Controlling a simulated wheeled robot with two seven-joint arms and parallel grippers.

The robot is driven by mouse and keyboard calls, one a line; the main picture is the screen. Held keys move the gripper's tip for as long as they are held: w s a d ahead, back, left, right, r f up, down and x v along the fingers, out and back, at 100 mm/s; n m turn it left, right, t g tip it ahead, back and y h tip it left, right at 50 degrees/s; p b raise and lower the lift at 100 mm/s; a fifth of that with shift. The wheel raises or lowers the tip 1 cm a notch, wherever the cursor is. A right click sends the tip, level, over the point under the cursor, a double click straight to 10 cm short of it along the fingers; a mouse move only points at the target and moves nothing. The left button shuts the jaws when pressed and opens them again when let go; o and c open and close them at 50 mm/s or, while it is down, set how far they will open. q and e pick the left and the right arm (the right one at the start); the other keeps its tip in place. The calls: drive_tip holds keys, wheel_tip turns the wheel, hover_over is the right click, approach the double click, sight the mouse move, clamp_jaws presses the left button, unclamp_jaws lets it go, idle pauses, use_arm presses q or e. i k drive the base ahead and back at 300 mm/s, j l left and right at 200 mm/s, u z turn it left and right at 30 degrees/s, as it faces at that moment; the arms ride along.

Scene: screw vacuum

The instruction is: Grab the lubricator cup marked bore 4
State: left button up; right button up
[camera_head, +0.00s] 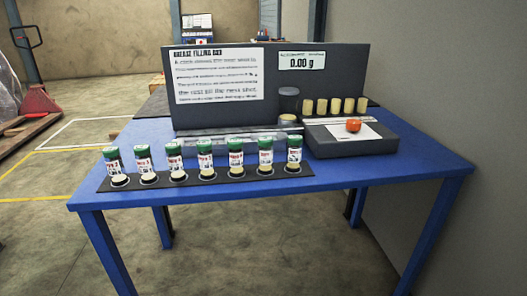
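Several lubricator cups with green caps and white labels with red print stand in a row on a dark strip (108,183) along the front left of the blue table. The leftmost cup (113,158), the middle cup (206,152) and the rightmost cup (294,148) all stand upright. Their label numbers are too small to read surely, so I cannot tell which is marked bore 4. Neither of my grippers is in view.
The table's right end (435,165) is clear.

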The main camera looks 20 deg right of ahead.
sight(176, 160)
drive_tip(key=l+u, duration=0.25)
drive_tip(key=l, duration=0.25)
drive_tip(key=j+z, duration=0.25)
drive_tip(key=j, duration=0.8)
drive_tip(key=j+z, duration=0.25)
drive_tip(key=j, duration=0.8)
